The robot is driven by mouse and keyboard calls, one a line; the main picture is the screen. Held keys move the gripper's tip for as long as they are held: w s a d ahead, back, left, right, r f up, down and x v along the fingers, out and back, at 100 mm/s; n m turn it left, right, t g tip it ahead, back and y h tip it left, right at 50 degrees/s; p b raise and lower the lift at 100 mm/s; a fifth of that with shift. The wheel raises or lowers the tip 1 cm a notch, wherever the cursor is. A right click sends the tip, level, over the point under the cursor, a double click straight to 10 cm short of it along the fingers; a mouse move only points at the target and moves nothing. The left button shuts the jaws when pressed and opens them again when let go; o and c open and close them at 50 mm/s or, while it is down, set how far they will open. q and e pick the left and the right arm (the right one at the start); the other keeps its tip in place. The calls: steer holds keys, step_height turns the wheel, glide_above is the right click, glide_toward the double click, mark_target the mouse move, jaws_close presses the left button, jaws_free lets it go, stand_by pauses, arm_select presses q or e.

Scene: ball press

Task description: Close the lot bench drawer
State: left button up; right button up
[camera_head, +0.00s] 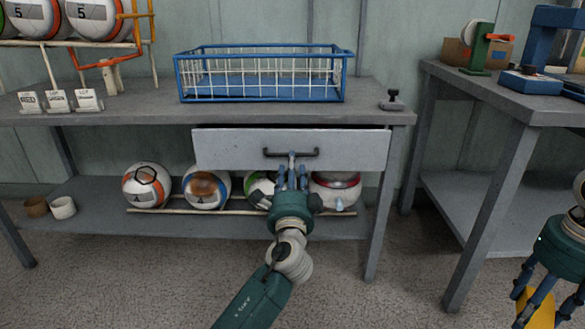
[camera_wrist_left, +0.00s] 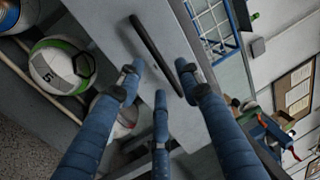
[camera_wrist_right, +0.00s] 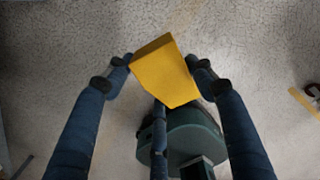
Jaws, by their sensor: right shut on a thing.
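The lot bench drawer (camera_head: 230,148) has a plain grey front. It stands out from under the bench top, with a dark gap along its upper edge. Its dark bar handle (camera_head: 291,153) also shows in the left wrist view (camera_wrist_left: 152,45). My left gripper (camera_head: 292,165) is in front of the handle with its fingers spread. The handle bar shows between the fingertips, and I cannot tell whether they touch it. My right gripper (camera_head: 538,295) is at the lower right, shut on a yellow block (camera_wrist_right: 164,72).
A blue wire basket (camera_head: 262,98) and a small dark stamp-like object (camera_head: 392,100) stand on the bench top (camera_head: 150,108). Several balls (camera_head: 146,185) sit on a rack below the drawer. Two small cups (camera_head: 63,207) stand on the lower shelf. A second table (camera_head: 480,90) is at the right.

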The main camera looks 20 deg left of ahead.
arm_select(q)
steer(key=shift+b+x, duration=0.3)
steer(key=shift+x, duration=1.2)
steer(key=shift+c, duration=0.5)
jaws_close()
